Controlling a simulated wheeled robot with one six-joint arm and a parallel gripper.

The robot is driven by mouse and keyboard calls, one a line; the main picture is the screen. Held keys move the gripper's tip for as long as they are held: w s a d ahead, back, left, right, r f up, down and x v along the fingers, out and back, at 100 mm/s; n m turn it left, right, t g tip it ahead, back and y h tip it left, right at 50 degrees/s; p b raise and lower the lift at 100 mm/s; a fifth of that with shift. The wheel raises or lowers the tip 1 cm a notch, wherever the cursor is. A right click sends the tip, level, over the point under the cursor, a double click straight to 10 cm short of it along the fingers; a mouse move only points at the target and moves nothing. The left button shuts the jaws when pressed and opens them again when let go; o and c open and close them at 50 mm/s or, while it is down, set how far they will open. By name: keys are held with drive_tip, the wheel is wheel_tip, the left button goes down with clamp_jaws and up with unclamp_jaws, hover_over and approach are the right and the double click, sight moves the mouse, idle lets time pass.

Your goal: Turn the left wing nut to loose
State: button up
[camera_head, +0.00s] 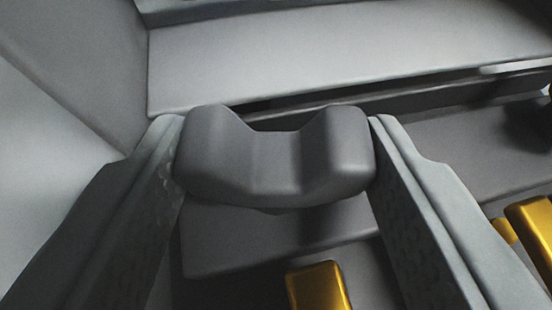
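A dark grey wing nut (275,160) with two raised wings and a dip between them sits in the middle of the camera view. My gripper (276,155) has one finger on each side of it. The fingertips appear to touch the outer ends of the two wings, so the gripper looks shut on the wing nut. The wing nut lies crosswise between the fingers. Its threaded part and whatever it is mounted on beneath are hidden by its body.
A light grey ledge (330,55) runs across behind the wing nut, with a dark gap below it. A gold block (318,287) is at the bottom middle, and another gold part (532,235) is at the right edge. A pale wall (45,180) slopes at the left.

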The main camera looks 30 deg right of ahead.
drive_tip(key=shift+d+r+n+y, duration=0.1)
drive_tip(key=shift+n+y, duration=0.3)
drive_tip(key=shift+n+t+y, duration=0.3)
drive_tip(key=shift+y, duration=0.2)
drive_tip(key=o, duration=0.7)
drive_tip(key=shift+s, duration=0.15)
drive_tip(key=v, duration=1.7)
